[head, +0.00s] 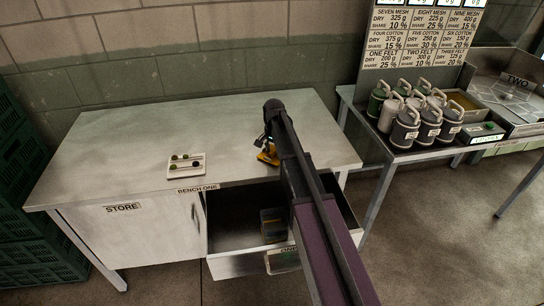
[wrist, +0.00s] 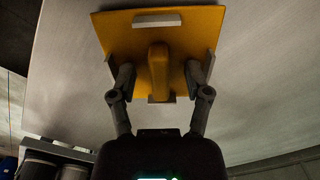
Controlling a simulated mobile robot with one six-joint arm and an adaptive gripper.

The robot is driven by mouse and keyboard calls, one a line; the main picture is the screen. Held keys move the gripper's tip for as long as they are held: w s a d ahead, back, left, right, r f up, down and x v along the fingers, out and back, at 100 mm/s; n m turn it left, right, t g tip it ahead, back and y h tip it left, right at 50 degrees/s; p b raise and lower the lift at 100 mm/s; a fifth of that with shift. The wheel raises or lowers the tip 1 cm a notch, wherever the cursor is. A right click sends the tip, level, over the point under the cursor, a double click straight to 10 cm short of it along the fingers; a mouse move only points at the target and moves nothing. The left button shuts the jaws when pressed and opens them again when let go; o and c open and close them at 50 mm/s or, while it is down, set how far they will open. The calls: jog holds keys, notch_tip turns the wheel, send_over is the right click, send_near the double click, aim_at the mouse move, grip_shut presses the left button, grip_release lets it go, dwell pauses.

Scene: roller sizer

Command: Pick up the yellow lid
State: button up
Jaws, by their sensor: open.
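The yellow lid (wrist: 197,32) is a flat square plate with a raised bar handle (wrist: 158,70) in its middle and grey strips along its edges. It also shows in the head view (head: 267,157) on the bench top, partly hidden by my arm. My gripper (wrist: 158,78) is open, with one finger on each side of the handle. A gap shows between each finger and the handle. In the head view my gripper (head: 266,142) is right at the lid, mostly hidden behind my arm.
The bench top (head: 120,130) is largely clear, with a small white tray (head: 186,166) left of the lid. An open drawer (head: 235,262) below holds a small container (head: 272,222). Several lidded canisters (head: 405,128) stand on the table to the right.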

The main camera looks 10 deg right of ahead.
aim_at(274, 149)
grip_shut()
dwell(0.3)
jog(key=shift+r, duration=0.2)
notch_tip(274, 149, up, 4)
jog(key=p, duration=0.4)
jog(key=shift+f, duration=0.2)
jog(key=s+r+p, duration=0.1)
jog(key=s, duration=1.5)
jog(key=shift+a, duration=0.1)
jog(key=shift+a, duration=0.15)
